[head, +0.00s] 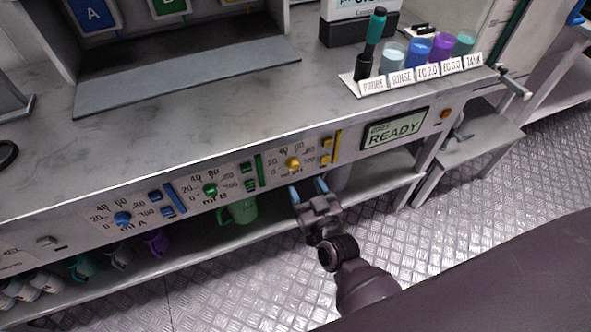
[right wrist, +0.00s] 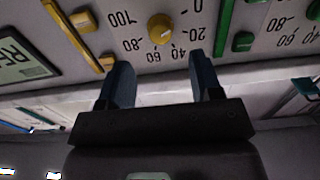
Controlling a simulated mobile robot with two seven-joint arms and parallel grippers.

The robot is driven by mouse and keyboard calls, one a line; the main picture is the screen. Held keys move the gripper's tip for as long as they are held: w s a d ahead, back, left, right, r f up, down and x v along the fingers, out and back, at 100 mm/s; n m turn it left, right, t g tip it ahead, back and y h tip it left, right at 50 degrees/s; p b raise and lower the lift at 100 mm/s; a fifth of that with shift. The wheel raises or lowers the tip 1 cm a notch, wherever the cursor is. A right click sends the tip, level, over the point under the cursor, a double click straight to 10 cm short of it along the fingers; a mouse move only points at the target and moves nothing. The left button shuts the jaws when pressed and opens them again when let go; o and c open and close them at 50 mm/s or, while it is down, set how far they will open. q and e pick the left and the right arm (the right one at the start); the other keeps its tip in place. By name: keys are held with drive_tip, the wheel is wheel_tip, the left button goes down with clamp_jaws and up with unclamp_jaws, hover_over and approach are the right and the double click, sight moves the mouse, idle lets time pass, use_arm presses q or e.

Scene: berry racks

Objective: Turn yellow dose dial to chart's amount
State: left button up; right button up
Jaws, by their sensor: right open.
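The yellow dose dial (head: 293,163) is on the front panel of the bench, right of the green dial (head: 210,189) and the blue dial (head: 123,218). A printed scale rings it. In the right wrist view the yellow dial (right wrist: 161,29) appears upside down, with 0 to 100 around it; I cannot tell its exact setting. My right gripper (head: 308,190) is open and empty, just below and in front of the yellow dial. In the right wrist view its fingertips (right wrist: 160,68) stand apart, one to each side below the dial, not touching it. No dose chart is readable. My left gripper is not in view.
A display (head: 394,129) reads READY right of the yellow dial, with an orange button (head: 445,114) beyond it. Yellow buttons and a yellow bar (head: 337,147) sit close beside the dial. Cups stand on the lower shelf (head: 190,250). Labelled coloured beakers stand on the bench top.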

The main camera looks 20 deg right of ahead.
sight(295, 168)
drive_tip(key=shift+w+a+b, duration=0.15)
drive_tip(key=shift+w+b, duration=0.15)
drive_tip(key=shift+w, duration=2.85)
drive_tip(key=c, duration=0.9)
